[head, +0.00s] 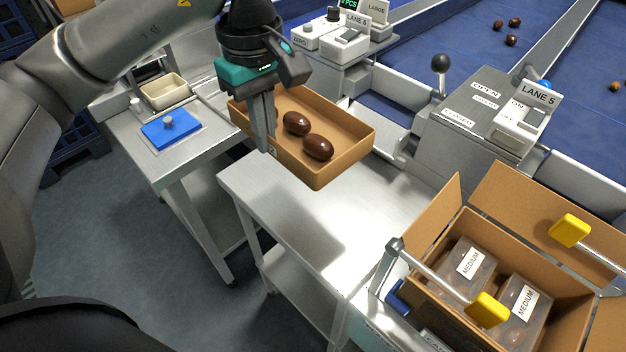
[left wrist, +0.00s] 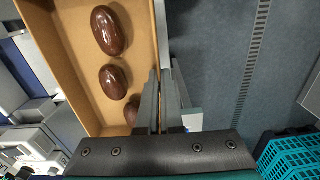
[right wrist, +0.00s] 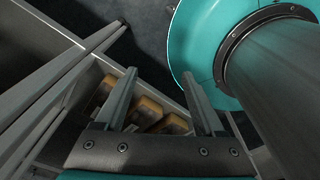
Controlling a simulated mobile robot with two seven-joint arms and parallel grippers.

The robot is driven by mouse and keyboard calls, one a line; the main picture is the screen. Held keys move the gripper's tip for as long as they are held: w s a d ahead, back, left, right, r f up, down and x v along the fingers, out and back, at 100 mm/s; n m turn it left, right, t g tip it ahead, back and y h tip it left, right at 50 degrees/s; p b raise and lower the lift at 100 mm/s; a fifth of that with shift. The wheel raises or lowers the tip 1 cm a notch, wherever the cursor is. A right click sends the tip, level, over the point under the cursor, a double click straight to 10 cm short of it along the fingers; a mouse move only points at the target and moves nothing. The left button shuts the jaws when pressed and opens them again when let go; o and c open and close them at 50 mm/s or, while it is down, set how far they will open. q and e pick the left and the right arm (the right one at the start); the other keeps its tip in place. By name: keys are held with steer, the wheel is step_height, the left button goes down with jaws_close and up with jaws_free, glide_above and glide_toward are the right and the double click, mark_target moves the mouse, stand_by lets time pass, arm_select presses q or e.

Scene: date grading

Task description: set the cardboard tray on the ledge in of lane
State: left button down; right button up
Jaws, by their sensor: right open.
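The cardboard tray (head: 345,165) is a shallow brown box with three dark glossy dates in it, one partly behind my finger. It appears to be above the steel table, near the lane edge. My left gripper (head: 266,140) is shut on the tray's side wall; in the left wrist view the fingers (left wrist: 162,90) pinch the wall of the tray (left wrist: 75,45). A metal ledge (head: 385,135) runs beyond the tray, below the blue lane. My right gripper (right wrist: 160,95) is open and empty, seen only in the right wrist view.
A LANE 5 control box (head: 520,120) and a lever (head: 440,80) stand at the right. An open carton (head: 450,235) with MEDIUM packs is at the lower right. A side table at left holds a beige dish (head: 165,92) and a blue pad (head: 172,130). The steel table (head: 300,220) in front has free room.

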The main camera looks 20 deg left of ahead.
arm_select(q)
steer(key=shift+w+a+r, duration=0.1)
steer(key=shift+w+r, duration=0.05)
steer(key=shift+w, duration=0.1)
steer(key=shift+f, duration=0.4)
step_height(320, 180, down, 6)
steer(key=b, duration=0.2)
glide_above(280, 220)
step_height(280, 220, down, 8)
steer(key=shift+s+r, duration=0.1)
steer(key=shift+f+b, duration=0.45)
steer(key=shift+f, duration=2.1)
arm_select(e)
steer(key=shift+s+a+f, duration=0.1)
steer(key=shift+a+f, duration=0.05)
steer(key=shift+f, duration=0.6)
steer(key=shift+a+f, duration=0.1)
steer(key=shift+f, duration=0.6)
arm_select(q)
steer(key=shift+f, duration=0.15)
steer(key=c, duration=1.1)
jaws_free()
arm_select(e)
steer(key=shift+d+f, duration=0.1)
steer(key=shift+f, duration=0.05)
